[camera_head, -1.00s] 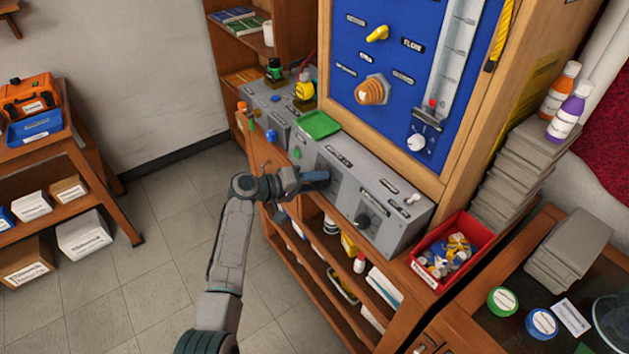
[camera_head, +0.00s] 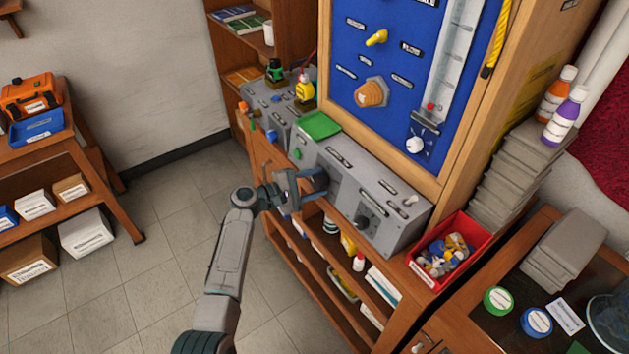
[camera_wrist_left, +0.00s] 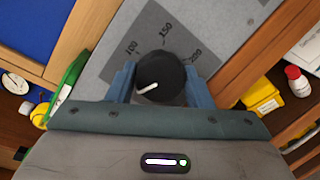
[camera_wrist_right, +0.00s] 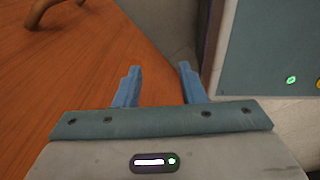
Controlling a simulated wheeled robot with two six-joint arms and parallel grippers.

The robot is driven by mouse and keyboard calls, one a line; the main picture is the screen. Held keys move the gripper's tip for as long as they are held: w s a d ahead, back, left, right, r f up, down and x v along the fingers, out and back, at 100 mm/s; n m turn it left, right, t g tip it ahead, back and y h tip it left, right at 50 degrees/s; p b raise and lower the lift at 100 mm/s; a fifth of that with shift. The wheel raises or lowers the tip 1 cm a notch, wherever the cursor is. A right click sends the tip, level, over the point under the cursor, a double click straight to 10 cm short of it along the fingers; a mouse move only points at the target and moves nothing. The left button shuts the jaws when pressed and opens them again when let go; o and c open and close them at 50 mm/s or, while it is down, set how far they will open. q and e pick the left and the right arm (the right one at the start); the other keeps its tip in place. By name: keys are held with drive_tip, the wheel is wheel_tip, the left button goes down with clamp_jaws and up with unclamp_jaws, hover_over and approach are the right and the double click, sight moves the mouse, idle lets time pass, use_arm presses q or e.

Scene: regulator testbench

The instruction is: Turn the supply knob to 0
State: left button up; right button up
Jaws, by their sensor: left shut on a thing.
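A black round knob (camera_wrist_left: 161,77) with a white pointer line sits on a grey panel with a dark printed scale in the left wrist view. The numbers 100, 150 and 200 show beside it. Its pointer points to the lower left of that picture. My left gripper (camera_head: 318,182) is shut on this knob, with one blue finger on each side. In the head view the gripper mostly hides the knob on the front of the grey box (camera_head: 340,160). The box's labels are too small to read. My right gripper (camera_wrist_right: 156,85) is open and empty in the right wrist view.
A second black knob (camera_head: 363,221) is on the same box, to the right. A green tray (camera_head: 319,125) lies at the box's left end. A red bin (camera_head: 470,229) of small parts stands right of it. A blue panel (camera_head: 375,60) rises behind.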

use_arm(q)
drive_tip(key=n, duration=0.3)
drive_tip(key=shift+t+p, duration=0.3)
drive_tip(key=shift+p, duration=0.1)
drive_tip(key=n+t+p, duration=0.1)
drive_tip(key=n, duration=0.3)
drive_tip(key=n+p, duration=0.2)
drive_tip(key=n, duration=0.2)
drive_tip(key=shift+s+t+y, duration=0.1)
drive_tip(key=shift+t+y, duration=0.2)
drive_tip(key=shift+t, duration=0.1)
drive_tip(key=shift+n, duration=0.3)
drive_tip(key=shift+f+n, duration=0.1)
drive_tip(key=shift+n, duration=0.2)
drive_tip(key=o, duration=1)
